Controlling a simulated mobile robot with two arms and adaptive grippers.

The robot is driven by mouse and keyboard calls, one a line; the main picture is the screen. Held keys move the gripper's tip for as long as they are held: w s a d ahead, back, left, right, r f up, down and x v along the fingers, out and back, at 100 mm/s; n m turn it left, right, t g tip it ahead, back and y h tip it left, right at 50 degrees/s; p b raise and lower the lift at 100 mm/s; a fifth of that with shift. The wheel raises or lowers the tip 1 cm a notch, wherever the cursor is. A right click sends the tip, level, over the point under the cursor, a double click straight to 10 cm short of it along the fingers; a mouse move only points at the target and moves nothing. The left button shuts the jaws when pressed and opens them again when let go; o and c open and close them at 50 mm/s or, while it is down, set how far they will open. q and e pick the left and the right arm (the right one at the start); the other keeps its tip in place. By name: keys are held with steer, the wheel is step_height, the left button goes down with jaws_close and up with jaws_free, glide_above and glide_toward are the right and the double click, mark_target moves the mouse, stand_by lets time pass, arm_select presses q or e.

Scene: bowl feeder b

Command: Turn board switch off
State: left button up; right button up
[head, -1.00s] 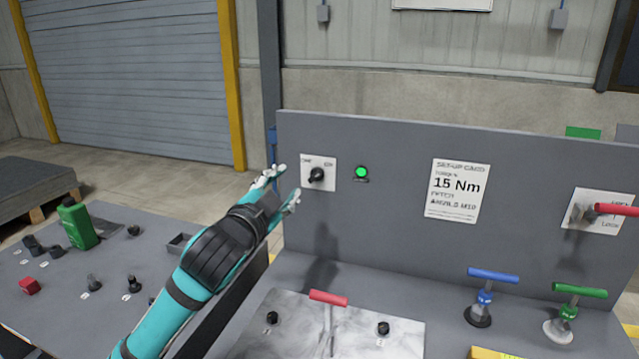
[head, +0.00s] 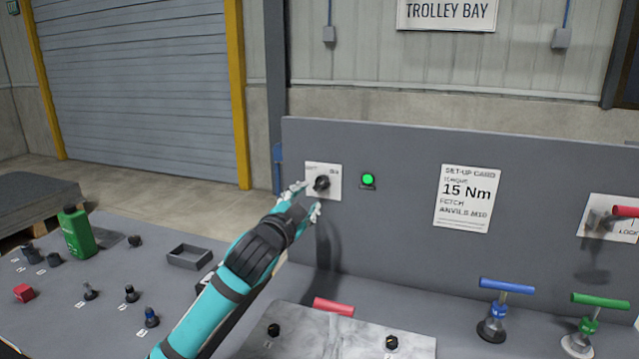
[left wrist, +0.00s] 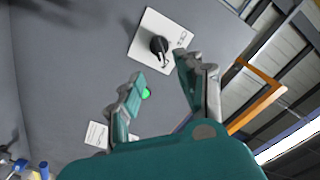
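The board switch is a black rotary knob (head: 321,184) on a white plate (head: 333,171) with OFF and ON marks, on the grey upright board. A green lamp (head: 368,179) glows to its right. My left gripper (head: 304,199) is open, its fingers at the lower left of the knob in the head view. In the left wrist view the knob (left wrist: 159,46) lies beyond the gap between the two open fingertips (left wrist: 160,68), with nothing between them. Contact with the knob cannot be told. My right gripper is in neither view.
A set-up card (head: 465,199) is on the board, with a red-handled lever (head: 622,211) at far right. Blue (head: 507,286) and green (head: 600,299) T-handles stand below. A red bar (head: 334,306) lies by the pale plate. A side table (head: 60,315) holds a green bottle (head: 77,231) and small parts.

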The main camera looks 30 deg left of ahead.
mark_target(321, 184)
arm_select(q)
steer(key=p+x, duration=0.1)
steer(key=x, duration=0.8)
steer(key=shift+w, duration=0.15)
jaws_close()
